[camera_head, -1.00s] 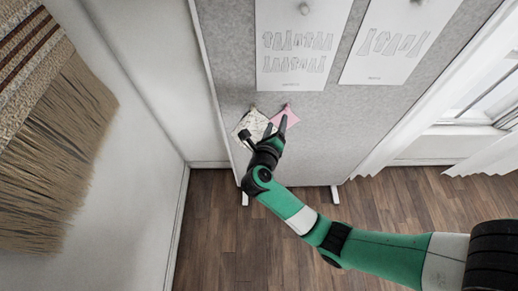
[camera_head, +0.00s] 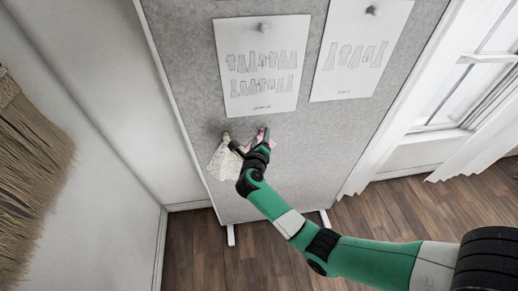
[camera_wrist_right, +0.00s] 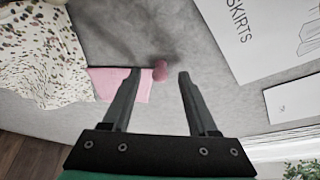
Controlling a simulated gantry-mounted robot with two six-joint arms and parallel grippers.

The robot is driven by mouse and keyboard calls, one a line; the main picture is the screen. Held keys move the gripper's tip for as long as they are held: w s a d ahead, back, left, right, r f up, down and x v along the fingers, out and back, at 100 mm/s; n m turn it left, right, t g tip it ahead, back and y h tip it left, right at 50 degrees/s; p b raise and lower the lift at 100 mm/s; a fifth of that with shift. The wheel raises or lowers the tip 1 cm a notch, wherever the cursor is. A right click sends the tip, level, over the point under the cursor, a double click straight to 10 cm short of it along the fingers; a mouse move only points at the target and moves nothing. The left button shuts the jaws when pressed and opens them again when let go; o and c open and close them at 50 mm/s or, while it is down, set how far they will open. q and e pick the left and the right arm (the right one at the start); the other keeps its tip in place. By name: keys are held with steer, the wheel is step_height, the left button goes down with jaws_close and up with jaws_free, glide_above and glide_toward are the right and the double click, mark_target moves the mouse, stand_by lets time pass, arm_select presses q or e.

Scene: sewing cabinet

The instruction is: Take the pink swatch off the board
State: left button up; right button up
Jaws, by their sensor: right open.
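I cannot tell whether the fingers touch the pin or cloth. In the head view my right gripper (camera_head: 251,139) covers most of the swatch. My left gripper is not in view.
A cream patterned swatch (camera_head: 222,164) hangs just left of the pink one, close to the gripper. Pattern sheets (camera_head: 262,65) and (camera_head: 358,55) are pinned higher on the board. A curtain (camera_head: 400,120) and window are at the right, and a straw broom (camera_head: 30,160) at the left.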

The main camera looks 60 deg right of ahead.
steer(key=shift+w+d+f, duration=0.1)
steer(key=shift+w+d, duration=0.05)
steer(key=shift+d, duration=0.25)
jaws_close()
steer(key=shift+a, duration=0.1)
steer(key=shift+s+a+p, duration=0.95)
steer(key=shift+a+p, duration=0.2)
steer(key=shift+p, duration=0.3)
